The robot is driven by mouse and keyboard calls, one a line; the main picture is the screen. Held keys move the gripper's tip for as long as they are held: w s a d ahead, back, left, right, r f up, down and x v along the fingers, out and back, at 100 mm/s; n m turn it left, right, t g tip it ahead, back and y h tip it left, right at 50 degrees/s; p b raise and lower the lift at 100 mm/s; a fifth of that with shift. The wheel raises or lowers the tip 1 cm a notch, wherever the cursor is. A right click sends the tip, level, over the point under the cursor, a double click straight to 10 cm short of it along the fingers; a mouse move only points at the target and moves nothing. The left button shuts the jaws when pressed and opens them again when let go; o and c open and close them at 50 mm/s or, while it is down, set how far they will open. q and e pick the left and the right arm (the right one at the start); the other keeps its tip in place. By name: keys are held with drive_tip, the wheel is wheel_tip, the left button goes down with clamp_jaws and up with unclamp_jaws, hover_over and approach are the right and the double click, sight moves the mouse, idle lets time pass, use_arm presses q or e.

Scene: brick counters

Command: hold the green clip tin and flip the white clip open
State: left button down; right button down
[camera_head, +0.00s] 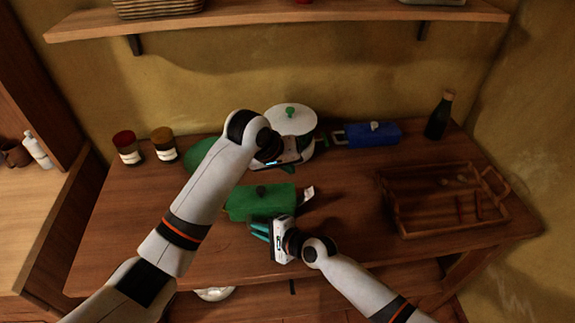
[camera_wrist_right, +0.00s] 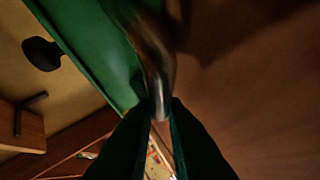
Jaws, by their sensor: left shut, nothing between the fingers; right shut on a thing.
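The green clip tin (camera_head: 258,204) lies on the wooden counter, with a dark knob on top. The white clip (camera_head: 308,193) sticks up at its right end. My right gripper (camera_head: 260,231) is at the tin's front side. In the right wrist view its fingers (camera_wrist_right: 162,118) are shut on a curved metallic handle (camera_wrist_right: 157,70) beside the tin's green wall (camera_wrist_right: 95,45). My left gripper (camera_head: 297,162) is shut and empty, above and behind the tin, apart from the clip. Its fingertips are small and hard to make out.
A white pot (camera_head: 292,121) with a green knob stands behind my left gripper. A blue tin (camera_head: 373,134) and a dark bottle (camera_head: 438,117) stand at the back right. A wooden tray (camera_head: 410,228) is at right. Two jars (camera_head: 127,148) (camera_head: 164,144) stand at back left.

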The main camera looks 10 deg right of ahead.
drive_tip(key=c, duration=1.4)
unclamp_jaws()
drive_tip(key=shift+o, duration=0.2)
drive_tip(key=shift+d, duration=0.1)
